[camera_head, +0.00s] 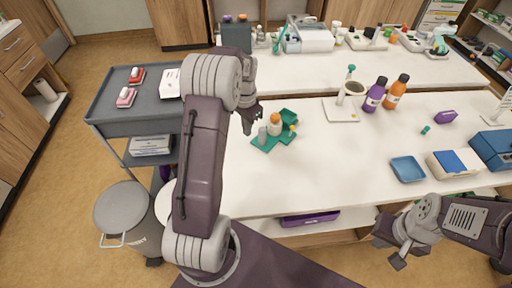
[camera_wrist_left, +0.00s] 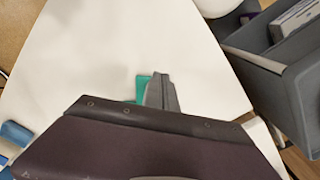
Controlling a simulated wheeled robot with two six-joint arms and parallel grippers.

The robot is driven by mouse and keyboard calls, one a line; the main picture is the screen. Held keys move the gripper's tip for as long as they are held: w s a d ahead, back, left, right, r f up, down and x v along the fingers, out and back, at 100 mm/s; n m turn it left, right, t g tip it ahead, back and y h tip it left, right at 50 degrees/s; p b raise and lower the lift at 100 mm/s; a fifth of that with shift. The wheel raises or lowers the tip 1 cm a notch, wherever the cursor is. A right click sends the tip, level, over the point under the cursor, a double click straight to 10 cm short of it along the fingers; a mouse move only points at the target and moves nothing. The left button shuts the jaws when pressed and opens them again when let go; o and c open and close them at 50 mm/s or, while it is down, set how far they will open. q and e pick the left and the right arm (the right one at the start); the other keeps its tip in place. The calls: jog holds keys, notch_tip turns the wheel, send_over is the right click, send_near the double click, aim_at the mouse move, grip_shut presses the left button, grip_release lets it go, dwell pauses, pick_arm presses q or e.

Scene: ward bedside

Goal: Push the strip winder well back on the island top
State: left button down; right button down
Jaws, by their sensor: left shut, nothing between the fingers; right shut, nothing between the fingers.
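I cannot tell for certain which item is the strip winder. A white flat base (camera_head: 338,114) with a grey cup-like part and a green-knobbed stem stands mid-island and may be it. A green tray-like piece (camera_head: 262,142) holds a white bottle with an orange cap and a small grey cylinder. My left gripper (camera_head: 248,124) is shut and empty, just left of the green piece. In the left wrist view its fingers (camera_wrist_left: 160,92) show over the white top, with a bit of green beside them. My right gripper (camera_head: 398,258) is shut and empty, low at the right, off the island's front edge.
The white island top (camera_head: 335,170) is clear at the front middle. A purple bottle (camera_head: 375,95) and an orange bottle (camera_head: 396,92) stand right of the white base. A blue tray (camera_head: 407,168) lies farther right. A grey cart (camera_head: 150,122) stands left. A second bench runs behind.

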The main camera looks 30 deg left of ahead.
pick_arm(q)
jog(key=f, duration=1)
jog(key=shift+w+d+p, duration=0.15)
jog(key=shift+d+p, duration=0.1)
jog(key=shift+p, duration=0.1)
jog(key=w, duration=0.1)
jog(key=w+d, duration=0.1)
jog(key=shift+w+r+p, duration=0.15)
jog(key=shift+w+p, duration=0.15)
jog(key=shift+w+d, duration=0.15)
jog(key=shift+w, duration=0.35)
